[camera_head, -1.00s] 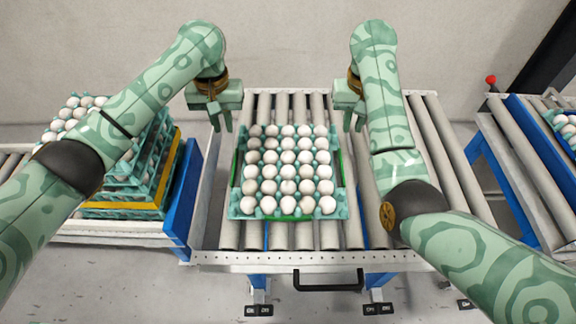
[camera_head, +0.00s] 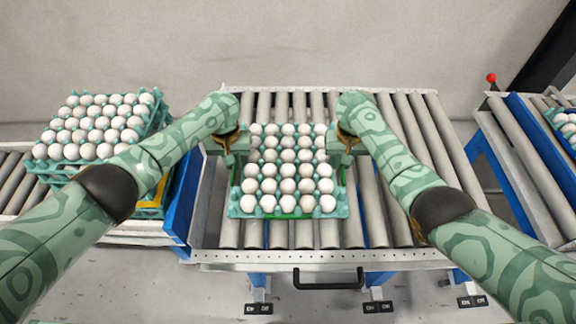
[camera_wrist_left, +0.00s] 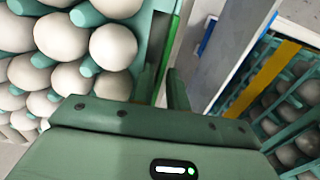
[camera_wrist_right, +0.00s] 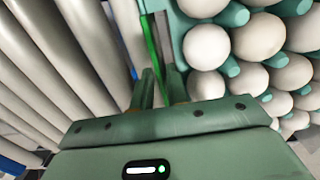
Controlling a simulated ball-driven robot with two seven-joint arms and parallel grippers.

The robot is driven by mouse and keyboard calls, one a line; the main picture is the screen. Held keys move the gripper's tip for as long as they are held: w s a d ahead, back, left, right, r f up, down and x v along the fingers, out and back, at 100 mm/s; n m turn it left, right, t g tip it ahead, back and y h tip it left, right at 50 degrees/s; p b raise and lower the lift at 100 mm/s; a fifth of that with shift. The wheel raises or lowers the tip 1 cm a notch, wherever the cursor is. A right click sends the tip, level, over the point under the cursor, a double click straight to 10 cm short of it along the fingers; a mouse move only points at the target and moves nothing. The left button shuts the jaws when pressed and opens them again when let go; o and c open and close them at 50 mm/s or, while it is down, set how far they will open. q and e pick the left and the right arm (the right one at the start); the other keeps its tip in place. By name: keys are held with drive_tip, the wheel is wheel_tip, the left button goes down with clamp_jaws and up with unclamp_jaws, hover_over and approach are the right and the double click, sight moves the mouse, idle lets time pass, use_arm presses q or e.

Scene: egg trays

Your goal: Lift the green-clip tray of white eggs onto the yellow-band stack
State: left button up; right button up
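The green-clip tray (camera_head: 245,215) of white eggs (camera_head: 290,170) rests on the middle conveyor rollers, with green clips along its sides. My left gripper (camera_head: 237,158) is low at the tray's left edge. In the left wrist view, its fingers (camera_wrist_left: 163,88) stand on either side of the green clip edge. My right gripper (camera_head: 345,160) is at the right edge, its fingers (camera_wrist_right: 160,88) also astride the clip edge. Both look slightly open, with a narrow gap. The yellow-band stack (camera_head: 152,204) stands at the left, topped by white eggs and partly hidden by my left arm.
A blue side panel (camera_head: 185,205) stands between the stack and the middle conveyor. Free rollers (camera_head: 420,160) lie right of the tray. Another conveyor (camera_head: 530,160) with an egg tray (camera_head: 560,130) is at the far right. A black handle (camera_head: 328,285) is in front.

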use_arm(q)
drive_tip(key=shift+f, duration=0.45)
use_arm(e)
drive_tip(key=shift+f, duration=0.45)
use_arm(q)
clamp_jaws()
use_arm(e)
clamp_jaws()
idle(0.5)
